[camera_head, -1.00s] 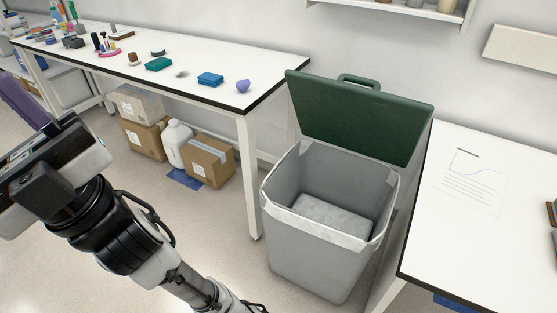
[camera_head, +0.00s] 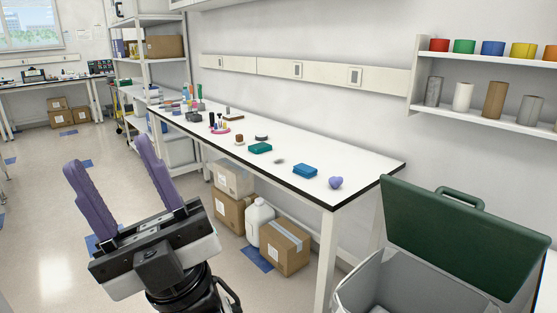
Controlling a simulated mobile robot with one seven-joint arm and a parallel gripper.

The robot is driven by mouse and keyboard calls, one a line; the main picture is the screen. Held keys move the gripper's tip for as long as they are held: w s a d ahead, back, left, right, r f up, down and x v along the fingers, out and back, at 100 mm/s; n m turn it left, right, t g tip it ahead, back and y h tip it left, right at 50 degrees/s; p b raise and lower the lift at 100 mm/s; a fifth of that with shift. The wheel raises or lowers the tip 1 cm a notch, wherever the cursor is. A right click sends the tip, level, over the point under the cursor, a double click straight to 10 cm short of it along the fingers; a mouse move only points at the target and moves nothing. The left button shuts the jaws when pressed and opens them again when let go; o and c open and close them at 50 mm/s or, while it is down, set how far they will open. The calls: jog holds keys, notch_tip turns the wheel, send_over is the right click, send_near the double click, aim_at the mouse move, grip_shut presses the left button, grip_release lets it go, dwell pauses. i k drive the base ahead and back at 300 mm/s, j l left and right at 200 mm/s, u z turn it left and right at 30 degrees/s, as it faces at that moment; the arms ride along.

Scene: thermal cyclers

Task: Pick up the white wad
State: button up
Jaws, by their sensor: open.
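A small, flat, pale grey-white lump (camera_head: 279,161) lies on the white bench (camera_head: 352,173), between a green block (camera_head: 260,148) and a blue block (camera_head: 305,171). It looks like the white wad, but it is too small to be sure. My gripper (camera_head: 110,152) is at the left, with its two purple fingers wide apart and pointing up in the picture. Nothing is between them. It is in front of the bench, clear of the lump.
A purple heart-shaped thing (camera_head: 336,183) sits near the bench's right end. A bin (camera_head: 365,285) with a raised green lid (camera_head: 465,238) stands at the right. Cardboard boxes (camera_head: 284,248) and a white jug (camera_head: 259,222) are under the bench. Open floor lies at the left.

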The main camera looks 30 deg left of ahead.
aim_at(280, 155)
jog(key=i+j+z, duration=0.15)
jog(key=j, duration=0.55)
jog(key=i+j+z, duration=0.2)
jog(key=j, duration=0.55)
jog(key=i+j+z, duration=0.15)
jog(key=j, duration=0.6)
jog(key=i+j+z, duration=0.2)
jog(key=j, duration=0.55)
jog(key=i+j+z, duration=0.15)
jog(key=j, duration=0.65)
jog(key=i+j+z, duration=0.1)
jog(key=j, duration=0.25)
jog(key=i, duration=0.35)
